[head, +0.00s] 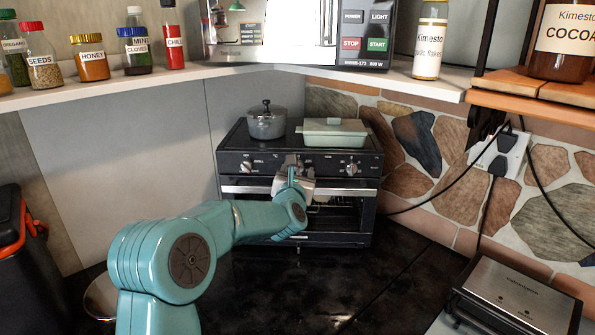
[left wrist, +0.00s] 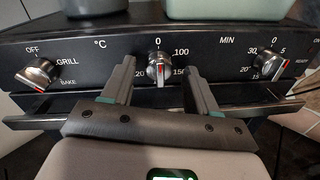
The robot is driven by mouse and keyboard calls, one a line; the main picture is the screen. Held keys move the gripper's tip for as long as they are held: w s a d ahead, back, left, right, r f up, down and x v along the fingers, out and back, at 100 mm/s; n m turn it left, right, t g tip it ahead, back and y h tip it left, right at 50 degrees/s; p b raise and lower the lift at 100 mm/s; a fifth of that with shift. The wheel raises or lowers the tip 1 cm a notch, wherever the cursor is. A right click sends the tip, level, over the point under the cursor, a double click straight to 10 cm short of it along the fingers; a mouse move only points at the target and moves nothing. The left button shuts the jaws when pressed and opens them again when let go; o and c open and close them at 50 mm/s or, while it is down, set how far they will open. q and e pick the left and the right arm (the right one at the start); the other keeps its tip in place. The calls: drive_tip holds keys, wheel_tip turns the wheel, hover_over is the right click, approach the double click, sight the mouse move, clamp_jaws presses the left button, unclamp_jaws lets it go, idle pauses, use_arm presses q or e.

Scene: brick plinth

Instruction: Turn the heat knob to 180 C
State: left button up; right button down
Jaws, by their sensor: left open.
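The toaster oven (head: 300,215) stands on the dark counter with a black control panel facing me. My left gripper (left wrist: 160,78) is open, with one finger on each side of this knob; contact is not clear. In the head view my left gripper (head: 293,174) hides the heat knob. My right gripper is not in view.
The mode knob (left wrist: 38,75) sits left and the timer knob (left wrist: 272,66) right. The oven door handle (head: 345,191) runs below the panel. A grey pot (head: 266,124) and a pale green dish (head: 333,134) stand on top. Cables hang at the right.

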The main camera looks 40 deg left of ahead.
use_arm(q)
drive_tip(key=shift+s, duration=0.1)
drive_tip(key=c, duration=1)
drive_tip(key=shift+c, duration=0.2)
